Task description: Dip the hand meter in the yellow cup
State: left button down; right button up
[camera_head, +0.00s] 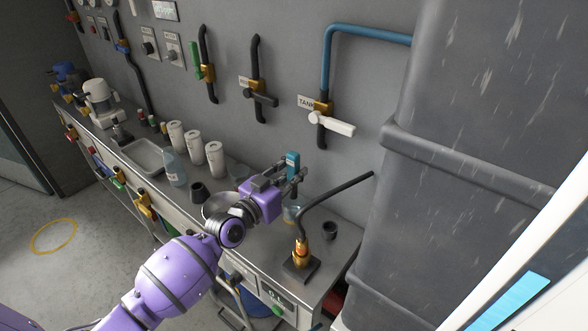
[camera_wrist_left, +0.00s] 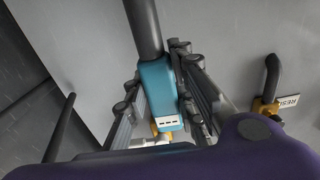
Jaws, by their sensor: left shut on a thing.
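My left gripper (camera_head: 298,178) is shut on the teal hand meter (camera_head: 293,160) above the bench. In the left wrist view the meter (camera_wrist_left: 158,92) sits between the two dark fingers, with a dark shaft running from one end. A clear cup with a yellowish and bluish tint (camera_head: 292,213) stands on the bench just below the gripper, partly hidden by it. I cannot tell if the meter's lower end is inside this cup, and I cannot be sure that it is the yellow cup. My right gripper is not in view.
A small black cup (camera_head: 329,231) is nearby. White canisters (camera_head: 195,147), a clear bottle (camera_head: 174,166) and a metal tray (camera_head: 143,156) stand left. Valves (camera_head: 331,123) line the wall.

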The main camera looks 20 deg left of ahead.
aim_at(291, 196)
pick_arm(q)
jog(key=shift+f+b, duration=0.3)
jog(key=shift+f, duration=0.4)
jog(key=shift+f+b, duration=0.35)
jog(key=shift+f, duration=0.15)
jog(key=shift+f+b, duration=1.15)
jog(key=shift+f, duration=0.55)
jog(key=shift+f+b, duration=0.7)
jog(key=shift+f, duration=0.25)
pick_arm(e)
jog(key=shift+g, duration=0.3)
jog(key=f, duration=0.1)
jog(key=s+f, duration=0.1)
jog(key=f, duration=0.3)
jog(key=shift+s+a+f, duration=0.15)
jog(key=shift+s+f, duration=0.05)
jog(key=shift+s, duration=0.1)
